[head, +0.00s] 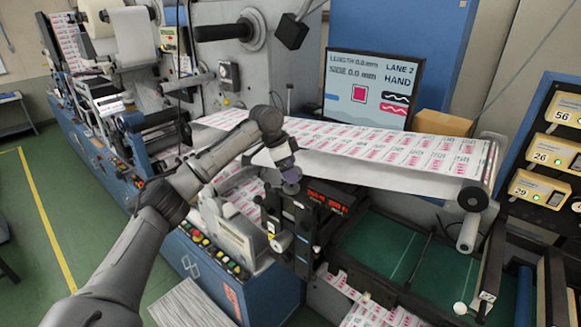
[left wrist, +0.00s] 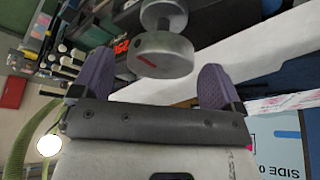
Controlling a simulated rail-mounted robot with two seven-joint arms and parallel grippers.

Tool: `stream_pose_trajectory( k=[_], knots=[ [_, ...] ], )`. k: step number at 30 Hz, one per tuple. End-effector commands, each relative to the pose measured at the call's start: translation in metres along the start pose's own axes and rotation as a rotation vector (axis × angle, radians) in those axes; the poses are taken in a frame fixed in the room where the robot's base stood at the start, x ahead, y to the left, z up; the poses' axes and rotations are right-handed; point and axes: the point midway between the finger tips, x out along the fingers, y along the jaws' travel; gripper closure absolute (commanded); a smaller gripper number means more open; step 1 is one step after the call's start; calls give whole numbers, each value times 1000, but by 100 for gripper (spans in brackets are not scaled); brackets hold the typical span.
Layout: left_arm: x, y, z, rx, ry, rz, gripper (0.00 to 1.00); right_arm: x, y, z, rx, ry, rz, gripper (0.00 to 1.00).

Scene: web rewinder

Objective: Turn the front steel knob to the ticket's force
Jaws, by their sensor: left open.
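A round steel knob (left wrist: 160,55) with a red mark on its face shows in the left wrist view. It lies ahead of and between the two purple fingers of my left gripper (left wrist: 155,82), which are spread apart, with visible space on both sides. A second round steel piece (left wrist: 163,14) shows behind it. In the head view my left gripper (head: 288,170) is over the dark block beside the red display, close above a grey round knob (head: 291,188). Whether it touches the knob I cannot tell. A paler round knob (head: 282,241) is lower on the block. No readable ticket shows.
A red digital display (head: 328,198) sits just right of the gripper. Yellow boxes (head: 547,152) with numbers stand at the right. Green floor (head: 60,200) is clear at the left.

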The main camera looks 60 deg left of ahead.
Motion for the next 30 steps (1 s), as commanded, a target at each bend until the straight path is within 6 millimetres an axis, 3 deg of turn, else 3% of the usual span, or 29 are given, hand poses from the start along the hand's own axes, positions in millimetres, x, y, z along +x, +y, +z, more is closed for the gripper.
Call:
stream_pose_trajectory(
  k=[12,27,30],
  knots=[
    [6,0,0,0,0,0,8,-1,2,0,-8,-1,6,57],
    [6,0,0,0,0,0,55,-1,3,0,-8,-1,7,57],
    [6,0,0,-1,0,-1,57,-1,2,0,-6,-1,5,57]
  ],
)
